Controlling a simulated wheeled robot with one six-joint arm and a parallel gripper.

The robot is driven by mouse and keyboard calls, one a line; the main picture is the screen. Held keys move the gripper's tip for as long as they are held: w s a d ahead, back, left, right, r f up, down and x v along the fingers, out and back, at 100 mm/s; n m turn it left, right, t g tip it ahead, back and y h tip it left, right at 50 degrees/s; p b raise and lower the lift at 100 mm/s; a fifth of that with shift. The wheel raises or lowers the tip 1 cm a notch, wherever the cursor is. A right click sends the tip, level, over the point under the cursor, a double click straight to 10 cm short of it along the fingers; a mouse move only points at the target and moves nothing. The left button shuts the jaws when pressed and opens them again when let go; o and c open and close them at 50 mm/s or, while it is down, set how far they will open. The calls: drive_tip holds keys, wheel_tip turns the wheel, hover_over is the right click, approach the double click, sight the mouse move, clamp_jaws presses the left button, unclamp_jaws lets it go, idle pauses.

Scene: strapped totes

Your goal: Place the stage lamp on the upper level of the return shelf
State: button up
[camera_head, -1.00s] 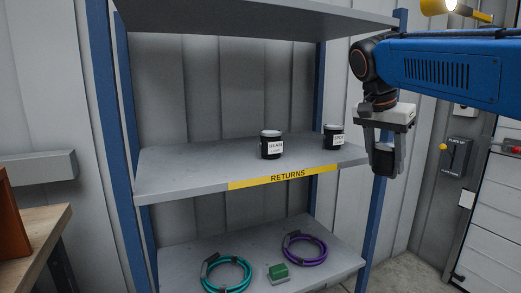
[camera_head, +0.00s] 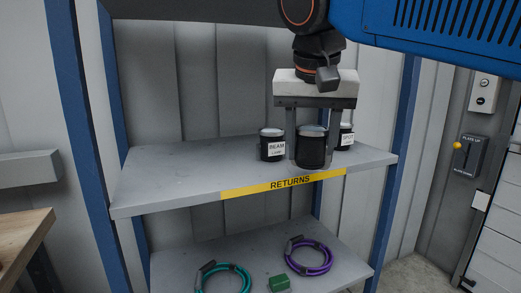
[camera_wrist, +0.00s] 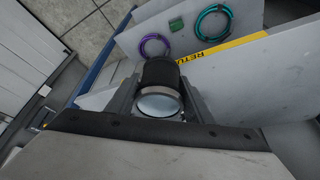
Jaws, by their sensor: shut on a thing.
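My gripper (camera_head: 311,150) is shut on a black cylindrical stage lamp (camera_head: 311,152). The lamp is upright in the head view, in front of the RETURNS shelf board (camera_head: 170,185) near its front edge. I cannot tell whether its base touches the board. In the wrist view the lamp (camera_wrist: 160,85) sits between the two fingers, its pale round end facing the camera. Two other black labelled lamps stand on the same board: one marked BEAM (camera_head: 271,146) to the left, one marked SPOT (camera_head: 346,137) to the right, partly hidden by my gripper.
The lower shelf holds a teal cable coil (camera_head: 222,281), a purple cable coil (camera_head: 308,256) and a green block (camera_head: 279,284). Blue posts (camera_head: 393,175) frame the shelf. The left half of the upper board is bare. A wooden bench (camera_head: 22,240) is at the left.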

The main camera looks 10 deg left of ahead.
drive_tip(key=w, duration=1.8)
drive_tip(key=shift+a, duration=0.1)
drive_tip(key=shift+f, duration=0.7)
drive_tip(key=shift+f, duration=0.6)
drive_tip(key=o, duration=1.2)
drive_tip(key=shift+r, duration=0.1)
drive_tip(key=shift+r, duration=0.3)
drive_tip(key=shift+v, duration=0.9)
drive_tip(key=s, duration=1.2)
drive_tip(key=shift+f, duration=0.1)
